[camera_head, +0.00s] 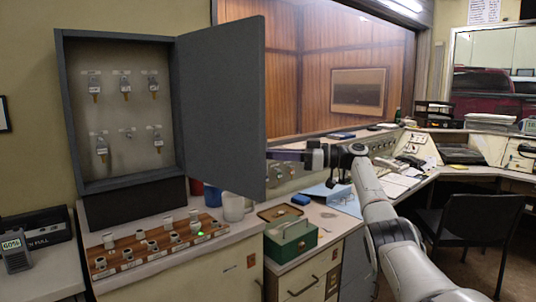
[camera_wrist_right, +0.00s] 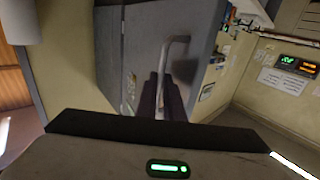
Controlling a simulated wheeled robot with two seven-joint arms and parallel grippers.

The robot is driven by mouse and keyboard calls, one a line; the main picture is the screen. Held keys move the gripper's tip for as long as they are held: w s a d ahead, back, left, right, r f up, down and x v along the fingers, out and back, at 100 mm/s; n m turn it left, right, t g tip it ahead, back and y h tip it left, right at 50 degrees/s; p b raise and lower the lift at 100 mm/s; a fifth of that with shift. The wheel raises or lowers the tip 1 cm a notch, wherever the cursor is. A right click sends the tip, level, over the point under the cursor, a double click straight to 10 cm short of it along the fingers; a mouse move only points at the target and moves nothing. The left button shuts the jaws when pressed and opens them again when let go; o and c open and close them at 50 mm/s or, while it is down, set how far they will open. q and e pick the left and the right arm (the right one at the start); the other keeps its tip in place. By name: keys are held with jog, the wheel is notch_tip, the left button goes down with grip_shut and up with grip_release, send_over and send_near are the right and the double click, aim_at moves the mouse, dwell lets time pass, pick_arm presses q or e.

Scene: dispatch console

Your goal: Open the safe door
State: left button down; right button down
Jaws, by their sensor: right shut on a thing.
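The safe is a grey wall cabinet (camera_head: 67,120) at the left of the head view, with several keys hanging inside. Its grey door (camera_head: 222,110) stands swung wide open on the right side. The door's metal handle (camera_wrist_right: 165,60) shows in the right wrist view, on the grey door face. My right gripper (camera_wrist_right: 167,88) is shut on this handle. In the head view my right arm reaches in from the lower right to the door's free edge, and the fingertips are hidden behind the door. My left gripper is not in view.
Below the cabinet lies a wooden board with several pegs (camera_head: 155,242) and a green light. Cups (camera_head: 233,207) stand beside it. A green cash box (camera_head: 291,240) and a blue item (camera_head: 300,199) sit on the counter near my right arm. A black chair (camera_head: 465,215) stands at right.

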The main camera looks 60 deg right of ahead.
jog(key=shift+w+f, duration=0.2)
jog(key=shift+f, duration=0.05)
jog(key=c, duration=2.3)
grip_release()
jog(key=o, duration=0.4)
jog(key=shift+w+f, duration=0.15)
jog(key=shift+w, duration=0.2)
pick_arm(q)
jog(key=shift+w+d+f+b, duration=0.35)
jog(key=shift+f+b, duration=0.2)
jog(key=shift+b, duration=0.45)
pick_arm(e)
jog(key=v, duration=1)
jog(key=shift+s, duration=0.35)
jog(key=shift+d, duration=0.15)
jog(key=shift+c, duration=0.4)
